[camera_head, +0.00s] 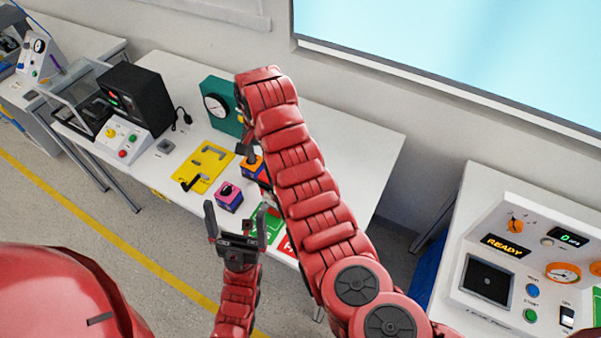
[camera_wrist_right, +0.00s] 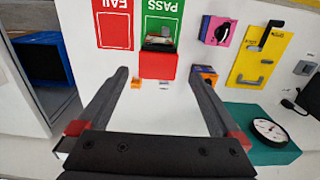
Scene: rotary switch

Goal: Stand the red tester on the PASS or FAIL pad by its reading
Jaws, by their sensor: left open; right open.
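The red tester (camera_wrist_right: 158,66) shows in the right wrist view, overlapping the near end of the green PASS pad (camera_wrist_right: 163,14). Its reading is not legible, and I cannot tell whether its whole base is on the pad. The red FAIL pad (camera_wrist_right: 113,24) lies beside PASS and looks bare. My right gripper (camera_wrist_right: 164,76) is open, its fingers apart with the tester just beyond the tips and nothing gripped. In the head view my right arm hides the tester and partly covers the PASS pad (camera_head: 265,224) and FAIL pad (camera_head: 288,246). My left gripper (camera_head: 236,222) is open and empty near the table's front edge.
A magenta box with a knob (camera_head: 229,196), a yellow plate (camera_head: 204,167), an orange-and-blue box (camera_head: 251,166) and a teal gauge (camera_head: 216,104) stand nearby. A black unit (camera_head: 140,98) is farther left. A console (camera_head: 530,262) is at right. The table's right end is clear.

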